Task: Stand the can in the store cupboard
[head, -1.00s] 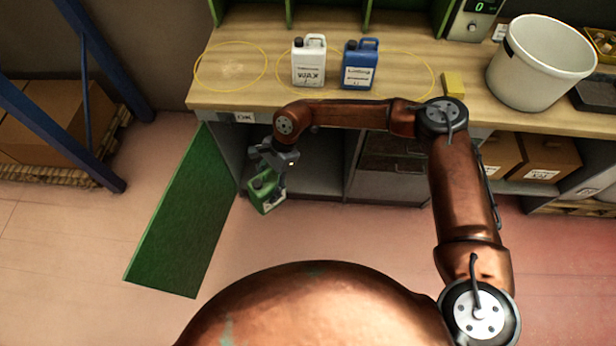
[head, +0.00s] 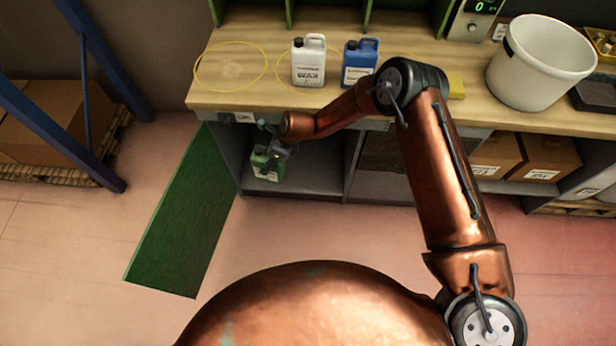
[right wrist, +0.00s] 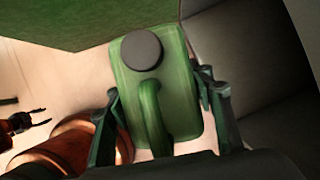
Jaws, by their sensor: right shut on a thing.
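The green can (head: 263,164), with a dark cap and a handle, is at the opening of the store cupboard (head: 310,172) under the bench, towards its left side. It looks roughly upright; I cannot tell whether its base touches the cupboard floor. My right gripper (head: 277,150) is shut on the can, and in the right wrist view its fingers (right wrist: 163,105) lie on both sides of the can (right wrist: 176,88). The green cupboard door (head: 178,225) stands open to the left. My left gripper (right wrist: 32,118) shows small at the left of the right wrist view, fingers apart and empty.
On the bench top (head: 235,98) stand a white wax can (head: 309,64), a blue can (head: 359,66) and a white bucket (head: 535,75). Yellow rings mark the bench. Drawers (head: 385,165) and cardboard boxes (head: 550,157) are right of the cupboard. Blue rack posts (head: 60,125) stand left.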

